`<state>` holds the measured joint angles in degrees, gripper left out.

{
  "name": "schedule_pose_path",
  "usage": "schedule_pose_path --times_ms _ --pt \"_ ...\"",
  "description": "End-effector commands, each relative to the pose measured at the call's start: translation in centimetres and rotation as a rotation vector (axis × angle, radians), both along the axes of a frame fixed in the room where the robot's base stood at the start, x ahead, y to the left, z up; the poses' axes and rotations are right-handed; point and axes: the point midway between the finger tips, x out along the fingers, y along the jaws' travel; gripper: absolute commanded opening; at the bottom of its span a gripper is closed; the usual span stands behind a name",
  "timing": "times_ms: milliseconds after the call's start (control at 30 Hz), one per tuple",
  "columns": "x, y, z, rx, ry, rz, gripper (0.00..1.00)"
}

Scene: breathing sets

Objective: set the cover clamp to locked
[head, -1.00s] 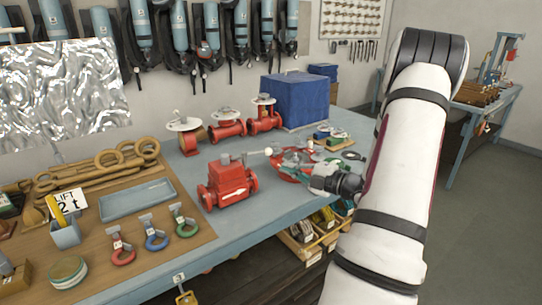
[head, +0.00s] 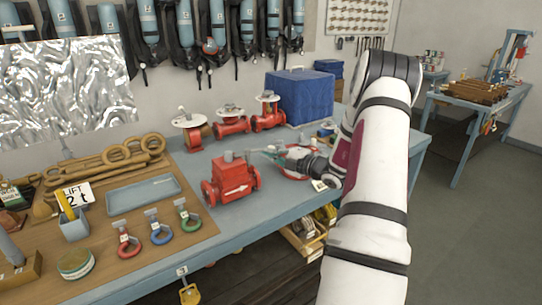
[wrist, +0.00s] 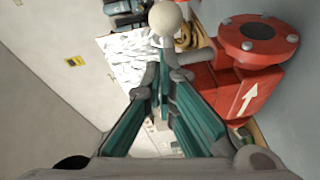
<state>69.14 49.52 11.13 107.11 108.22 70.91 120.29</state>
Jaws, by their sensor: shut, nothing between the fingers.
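A red valve body (head: 230,181) with a white arrow on its side stands on the blue bench; its red flange also shows in the wrist view (wrist: 258,42). A pale ball knob (wrist: 165,18) shows just past my fingertips in the wrist view, beside the valve. I take it for the end of the clamp's lever, but its link to the valve is hard to see. My gripper (head: 266,151) points left at the valve's top right side; its fingertips come together in the wrist view (wrist: 160,82), with nothing between them. Whether the clamp is locked I cannot tell.
Several red fittings (head: 230,121) stand behind the valve, with a blue box (head: 300,96) at the back. A red round part (head: 294,172) lies under my gripper. Left are a blue tray (head: 143,194) and shackles (head: 160,233).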

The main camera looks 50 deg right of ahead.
Motion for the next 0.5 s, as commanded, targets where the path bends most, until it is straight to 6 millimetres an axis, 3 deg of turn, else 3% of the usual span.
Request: schedule_pose_path --times_ms 500 --pt "0.35 -0.96 -0.26 0.0 0.0 -0.002 0.0"
